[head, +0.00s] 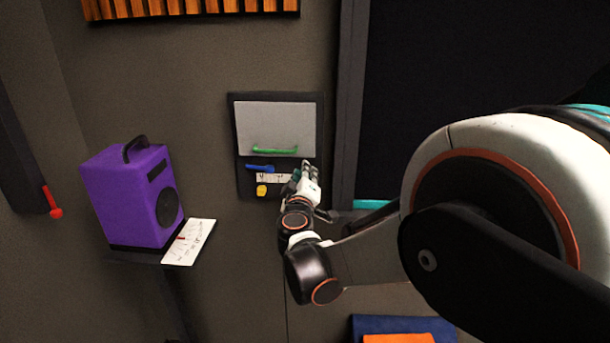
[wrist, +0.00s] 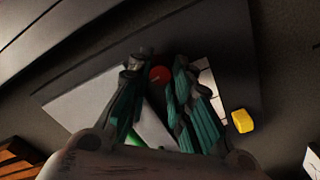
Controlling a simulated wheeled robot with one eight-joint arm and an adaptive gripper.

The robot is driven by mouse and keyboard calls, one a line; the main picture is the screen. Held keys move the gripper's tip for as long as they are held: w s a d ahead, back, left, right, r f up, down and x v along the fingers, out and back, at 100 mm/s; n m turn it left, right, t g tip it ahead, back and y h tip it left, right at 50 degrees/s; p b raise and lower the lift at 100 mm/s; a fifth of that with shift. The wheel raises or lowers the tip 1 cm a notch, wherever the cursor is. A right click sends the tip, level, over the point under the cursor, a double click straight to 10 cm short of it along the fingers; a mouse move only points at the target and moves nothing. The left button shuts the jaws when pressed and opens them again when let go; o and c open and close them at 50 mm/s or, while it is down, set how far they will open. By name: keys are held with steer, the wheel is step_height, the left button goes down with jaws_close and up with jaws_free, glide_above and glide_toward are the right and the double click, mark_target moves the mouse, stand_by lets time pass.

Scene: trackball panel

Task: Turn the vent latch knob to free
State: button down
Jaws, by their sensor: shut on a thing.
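My gripper (head: 305,170) is at the right side of the dark wall panel (head: 249,178), below its grey door. In the wrist view its teal-padded fingers (wrist: 160,88) stand on both sides of a round red knob (wrist: 160,74) and are shut on it. The knob is hidden behind the gripper in the head view. A blue lever (head: 260,168) and a yellow knob (head: 261,190) sit left of the gripper on the panel. I cannot read which part is named the vent latch, or tell how far the red knob is turned.
A grey door (head: 275,125) with a green handle (head: 274,150) is above the controls. A partly covered white label (head: 270,178) is beside my gripper. A purple speaker (head: 132,195) and a white card (head: 189,242) are on a shelf to the left. A red lever (head: 53,203) is farther left.

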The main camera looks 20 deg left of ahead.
steer(key=shift+a+n, duration=0.1)
steer(key=shift+n, duration=3.8)
steer(key=c, duration=1.4)
jaws_free()
steer(key=shift+s, duration=0.15)
steer(key=v, duration=1.1)
steer(key=shift+s, duration=0.35)
